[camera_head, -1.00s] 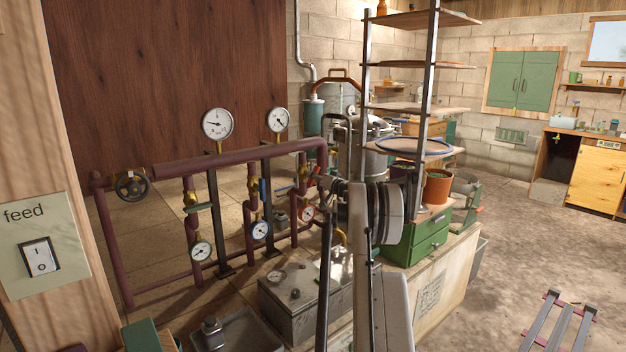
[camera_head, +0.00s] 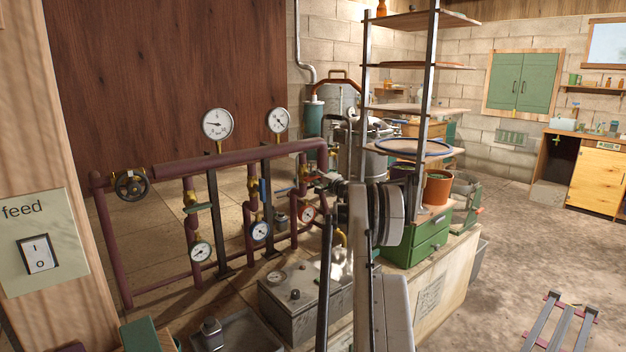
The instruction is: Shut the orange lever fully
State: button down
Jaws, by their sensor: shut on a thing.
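A maroon pipe manifold (camera_head: 240,159) stands left of my arm, with valves on its branches. The right branch has a brass valve (camera_head: 303,187) above an orange-rimmed gauge (camera_head: 308,214). My gripper (camera_head: 316,181) is small and dark in the head view, at the right side of this valve. It is shut on the orange lever there. The lever is almost wholly hidden by the gripper, so its angle cannot be told.
The left branch has a green lever (camera_head: 198,207) and the middle one a blue lever (camera_head: 262,188). A grey metal box (camera_head: 300,298) sits below. A steel vessel and a shelf rack (camera_head: 430,110) stand close behind my arm.

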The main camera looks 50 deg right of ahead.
jog(key=shift+s+d+m, duration=0.15)
jog(key=shift+s+m, duration=0.05)
jog(key=shift+m, duration=0.5)
jog(key=shift+f, duration=0.1)
jog(key=c, duration=1.9)
grip_release()
jog(key=shift+s, duration=0.1)
jog(key=shift+o, duration=0.7)
jog(key=v, duration=1.1)
jog(key=shift+s, duration=0.4)
